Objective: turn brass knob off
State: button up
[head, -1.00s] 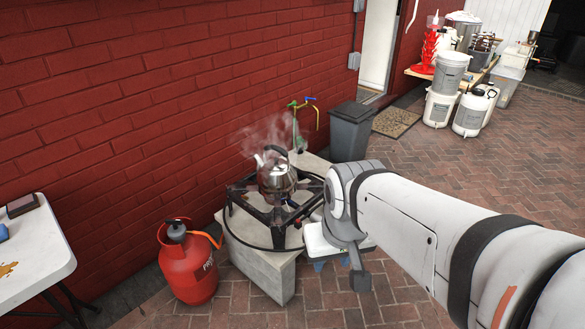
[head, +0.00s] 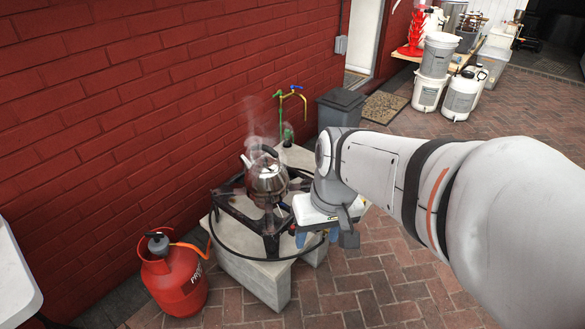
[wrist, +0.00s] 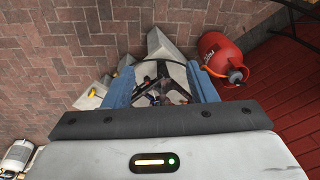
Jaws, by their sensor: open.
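In the wrist view my gripper (wrist: 162,78) is open, and part of the burner stand (wrist: 160,72) shows between the fingers. The brass knob cannot be made out with certainty; the gripper and stand may hide it. I see nothing held between the fingers.
A red gas bottle (head: 174,272) stands left of the blocks, with an orange hose (head: 190,246) and a black hose around the stand. A red brick wall (head: 120,110) is behind. A grey bin (head: 340,108) stands beyond. Brick paving at the front right is clear.

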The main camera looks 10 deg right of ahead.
jog(key=w+d+f+y+b, duration=0.2)
jog(key=w+f+y+b, duration=0.4)
jog(key=w+f, duration=0.5)
jog(key=w+d+f+y+b, duration=0.2)
jog(key=w+f+y+b, duration=0.2)
jog(key=w+f+b, duration=0.65)
jog(key=w+d+f+m+t+b, duration=0.25)
jog(key=d+f+t, duration=0.35)
jog(key=d+f, duration=0.6)
jog(key=w+d+f+m+t+b, duration=0.1)
jog(key=w+d+f+t+b, duration=0.25)
jog(key=d+f+t, duration=0.8)
jog(key=w+a+f+g, duration=0.1)
jog(key=w+a, duration=0.1)
jog(key=w+a+f+g, duration=0.1)
jog(key=w+a+g, duration=0.1)
jog(key=a, duration=0.1)
jog(key=w+a+f+g+b, duration=0.1)
jog(key=w+a+g, duration=0.1)
jog(key=a, duration=0.1)
jog(key=shift+w+a+f, duration=0.25)
jog(key=shift+w+f, duration=0.05)
jog(key=shift+c, duration=0.2)
